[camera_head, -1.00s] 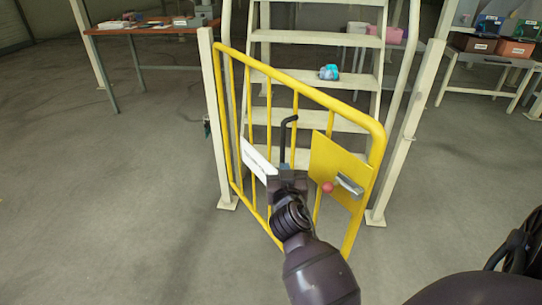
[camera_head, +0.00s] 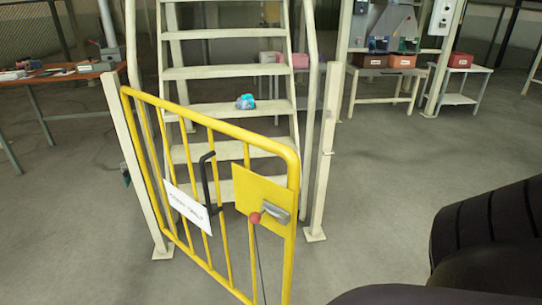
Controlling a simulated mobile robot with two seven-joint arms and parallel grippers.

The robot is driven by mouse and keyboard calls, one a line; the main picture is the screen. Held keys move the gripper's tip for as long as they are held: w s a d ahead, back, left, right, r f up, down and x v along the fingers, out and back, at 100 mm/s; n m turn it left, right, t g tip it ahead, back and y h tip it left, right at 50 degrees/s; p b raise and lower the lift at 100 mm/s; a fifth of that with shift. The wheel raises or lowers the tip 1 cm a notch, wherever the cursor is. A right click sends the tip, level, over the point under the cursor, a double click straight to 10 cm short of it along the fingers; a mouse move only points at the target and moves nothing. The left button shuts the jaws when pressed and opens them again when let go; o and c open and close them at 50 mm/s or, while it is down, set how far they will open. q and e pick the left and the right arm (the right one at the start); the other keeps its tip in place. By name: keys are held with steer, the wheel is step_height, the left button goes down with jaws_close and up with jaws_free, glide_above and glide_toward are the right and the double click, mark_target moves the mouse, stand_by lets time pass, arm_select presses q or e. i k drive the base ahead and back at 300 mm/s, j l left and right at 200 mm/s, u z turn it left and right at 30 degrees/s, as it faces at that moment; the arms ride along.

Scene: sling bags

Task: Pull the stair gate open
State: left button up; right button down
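The yellow stair gate (camera_head: 228,127) is joined to the left white post (camera_head: 135,165) and stands swung out toward me. Its free end is apart from the right white post (camera_head: 325,155). The gate carries a yellow plate (camera_head: 262,190) with a grey latch (camera_head: 276,211) and a red knob (camera_head: 255,218), a white sign (camera_head: 187,207) and a black bent handle (camera_head: 208,180). Neither of my grippers shows now. Dark parts of my own arm fill the lower right corner.
White stairs (camera_head: 220,73) rise behind the gate, with a blue bundle (camera_head: 245,101) on one step. A wooden table (camera_head: 60,77) stands at the left, and tables with bins (camera_head: 385,62) at the back right. The floor right of the posts is open.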

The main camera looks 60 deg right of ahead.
mark_target(252, 191)
steer(key=l, duration=0.45)
steer(key=k+l, duration=0.15)
steer(key=l, duration=0.8)
steer(key=k+l+u, duration=0.1)
steer(key=l, duration=0.35)
steer(key=k+l, duration=0.1)
steer(key=l, duration=0.35)
steer(key=j, duration=0.3)
